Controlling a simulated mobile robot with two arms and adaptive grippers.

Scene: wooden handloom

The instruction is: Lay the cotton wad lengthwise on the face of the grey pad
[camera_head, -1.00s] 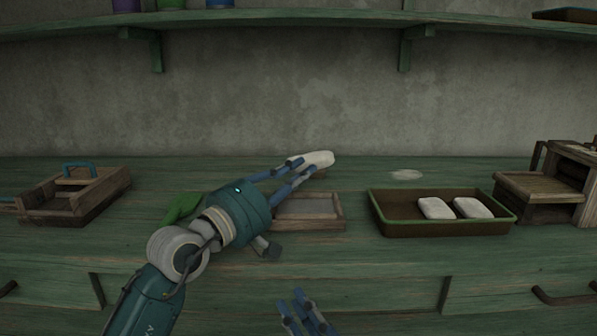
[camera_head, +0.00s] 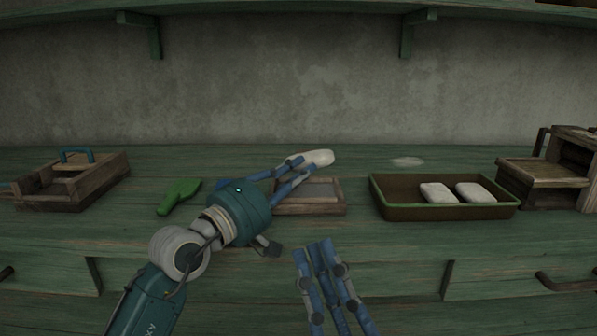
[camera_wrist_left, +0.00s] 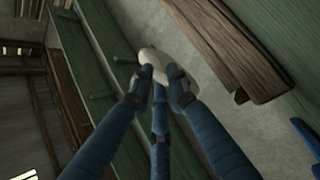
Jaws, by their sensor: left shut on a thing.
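The cotton wad (camera_head: 319,157) is a white, rounded, oblong piece. My left gripper (camera_head: 298,166) is shut on its near left end and holds it behind the grey pad (camera_head: 318,189). The pad shows as a flat grey face inside a low wooden frame, partly covered by my left fingers. In the left wrist view the wad (camera_wrist_left: 153,58) sits between the fingertips (camera_wrist_left: 158,78), its near part hidden by them. My right gripper (camera_head: 315,248) is empty at the bench's front, its fingers apart.
A brown tray (camera_head: 385,212) with two white pads (camera_head: 438,193) stands right of the frame. A wooden box (camera_head: 88,193) with a blue handle is at the left, beside a green tool (camera_head: 180,195). A wooden stand (camera_head: 540,180) is at the far right.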

